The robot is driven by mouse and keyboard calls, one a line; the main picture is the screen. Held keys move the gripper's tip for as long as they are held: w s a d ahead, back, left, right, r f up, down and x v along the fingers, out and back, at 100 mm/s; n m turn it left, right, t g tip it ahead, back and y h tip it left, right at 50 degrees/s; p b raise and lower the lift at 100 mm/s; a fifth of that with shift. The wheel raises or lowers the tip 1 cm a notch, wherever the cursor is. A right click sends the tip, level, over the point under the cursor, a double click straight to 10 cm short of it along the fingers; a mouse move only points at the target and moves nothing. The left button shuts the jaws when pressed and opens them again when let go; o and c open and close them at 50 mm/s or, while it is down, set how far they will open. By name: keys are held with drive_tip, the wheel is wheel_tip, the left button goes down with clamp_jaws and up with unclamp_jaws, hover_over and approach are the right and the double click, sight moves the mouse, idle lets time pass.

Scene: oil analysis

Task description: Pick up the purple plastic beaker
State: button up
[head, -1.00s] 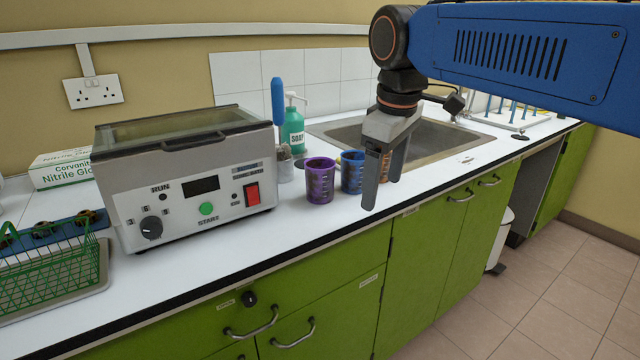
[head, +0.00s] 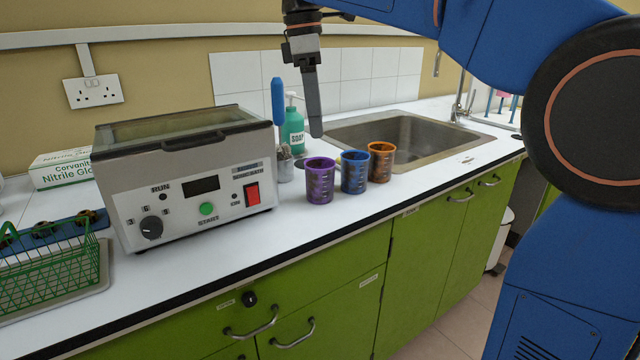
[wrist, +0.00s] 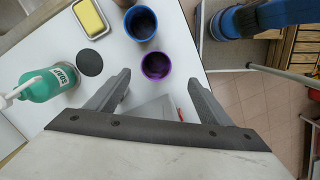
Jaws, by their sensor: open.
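The purple beaker (head: 320,184) stands upright on the white counter, at the left of a row of beakers. It also shows in the wrist view (wrist: 156,66), seen from above with its mouth open upward. My gripper (head: 316,132) points down above the purple beaker in the head view, apart from it, with its fingers seen nearly edge-on. In the wrist view my gripper (wrist: 160,78) is open and empty, and the purple beaker lies between and slightly beyond its fingertips.
A blue beaker (head: 354,173) and an orange beaker (head: 381,162) stand close to the right. A grey water bath (head: 190,180) stands left. A soap bottle (head: 293,128) and brush holder (head: 284,166) are behind. The sink (head: 440,158) lies back right.

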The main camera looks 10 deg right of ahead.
sight(322, 180)
drive_tip(key=f, duration=0.6)
drive_tip(key=d+f, duration=0.1)
drive_tip(key=f, duration=0.3)
drive_tip(key=shift+s+d, duration=0.1)
drive_tip(key=shift+w+d+f, duration=0.1)
drive_tip(key=shift+w+f, duration=0.1)
drive_tip(key=shift+f, duration=1.1)
drive_tip(key=shift+w+d+f, duration=0.1)
drive_tip(key=shift+w+f, duration=0.05)
drive_tip(key=shift+f, duration=1.15)
drive_tip(key=c, duration=1.1)
